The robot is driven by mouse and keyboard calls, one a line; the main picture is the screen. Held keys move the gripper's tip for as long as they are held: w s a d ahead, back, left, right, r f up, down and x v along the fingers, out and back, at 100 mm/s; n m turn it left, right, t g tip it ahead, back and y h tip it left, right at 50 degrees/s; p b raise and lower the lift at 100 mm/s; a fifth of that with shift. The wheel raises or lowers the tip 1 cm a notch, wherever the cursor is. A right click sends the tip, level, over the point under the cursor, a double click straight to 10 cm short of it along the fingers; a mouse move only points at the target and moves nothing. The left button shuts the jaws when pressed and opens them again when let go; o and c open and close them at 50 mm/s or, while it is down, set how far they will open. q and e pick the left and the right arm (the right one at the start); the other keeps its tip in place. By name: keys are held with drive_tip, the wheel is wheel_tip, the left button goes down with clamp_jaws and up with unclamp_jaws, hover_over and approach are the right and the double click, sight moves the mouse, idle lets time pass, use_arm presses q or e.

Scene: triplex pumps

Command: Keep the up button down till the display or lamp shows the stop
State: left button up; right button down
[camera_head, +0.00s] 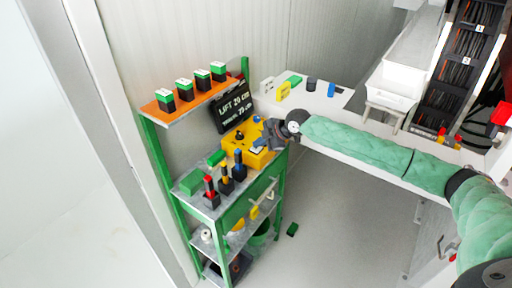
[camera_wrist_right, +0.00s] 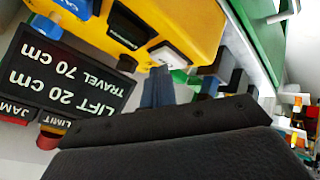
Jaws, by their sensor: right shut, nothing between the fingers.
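The yellow control box (camera_head: 240,158) sits on top of the green shelf rack. Behind it the black display (camera_head: 234,106) reads "LIFT 20 cm" and "TRAVEL 70 cm". The right wrist view shows the display (camera_wrist_right: 65,62) upside down, with "JAM" and "LIMIT" plates and a dark red lamp (camera_wrist_right: 48,139) beside it. My right gripper (camera_head: 259,148) is shut and empty over the box's right part. In the wrist view its fingertips (camera_wrist_right: 158,72) are right at a white button (camera_wrist_right: 170,54); I cannot tell whether it is pressed. Its marking is unreadable. My left gripper is out of view.
Several green-topped blocks (camera_head: 192,86) stand on the orange upper shelf (camera_head: 178,107). Upright red, yellow and blue-topped pieces (camera_head: 226,180) stand in front of the box. A white bench (camera_head: 325,104) lies to the right. The floor (camera_head: 335,220) is mostly clear.

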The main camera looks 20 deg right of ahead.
sight(259, 148)
drive_tip(key=shift+r+p, duration=0.3)
drive_tip(key=shift+r, duration=0.6)
drive_tip(key=shift+r+p, duration=0.15)
drive_tip(key=shift+p, duration=0.2)
drive_tip(key=shift+r+p, duration=1.3)
drive_tip(key=shift+r, duration=1.1)
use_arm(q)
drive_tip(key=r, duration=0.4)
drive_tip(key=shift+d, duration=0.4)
